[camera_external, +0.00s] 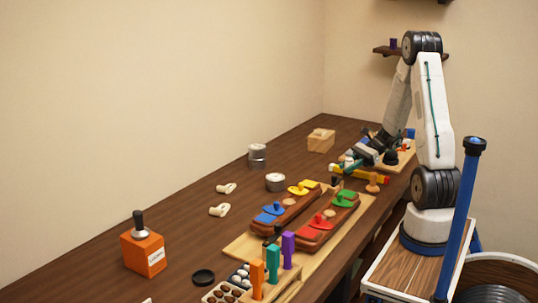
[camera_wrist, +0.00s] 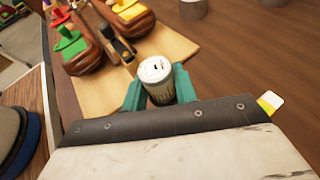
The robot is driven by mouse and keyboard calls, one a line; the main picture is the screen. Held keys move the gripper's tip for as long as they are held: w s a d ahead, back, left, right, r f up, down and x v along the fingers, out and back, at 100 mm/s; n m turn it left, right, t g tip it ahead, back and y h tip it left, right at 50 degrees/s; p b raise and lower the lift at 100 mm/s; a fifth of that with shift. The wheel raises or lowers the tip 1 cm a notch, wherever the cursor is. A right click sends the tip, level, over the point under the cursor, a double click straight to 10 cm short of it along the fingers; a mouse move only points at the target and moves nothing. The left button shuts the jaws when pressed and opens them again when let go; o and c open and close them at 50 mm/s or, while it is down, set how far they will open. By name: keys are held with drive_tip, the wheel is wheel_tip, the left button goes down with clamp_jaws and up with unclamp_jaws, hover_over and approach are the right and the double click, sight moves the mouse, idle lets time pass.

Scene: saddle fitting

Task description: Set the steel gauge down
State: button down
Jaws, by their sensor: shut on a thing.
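In the wrist view my gripper (camera_wrist: 159,92) has its two teal fingers shut on a short grey cylinder with a pale, dark-marked top, which I take to be the steel gauge (camera_wrist: 157,70). The gauge stands between the fingers, its lower part partly hidden by them. Whether its base touches anything cannot be told. In the outside view my gripper (camera_external: 347,166) is low over the far part of the bench, beyond the light wooden board; the gauge is too small to make out clearly there.
The light board (camera_external: 239,246) carries brown saddle-like blocks with red, green, blue and yellow pieces. Two metal cylinders, one taller (camera_external: 257,155) and one shorter (camera_external: 275,182), stand left of it. A wooden block (camera_external: 321,140) is farther back.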

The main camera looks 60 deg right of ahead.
sight(348, 185)
drive_tip(key=shift+f, duration=1.7)
drive_tip(key=shift+f, duration=0.15)
drive_tip(key=shift+f, duration=0.1)
drive_tip(key=shift+a+f, duration=0.1)
drive_tip(key=shift+f, duration=0.25)
drive_tip(key=c, duration=1.1)
unclamp_jaws()
drive_tip(key=shift+s+f, duration=0.1)
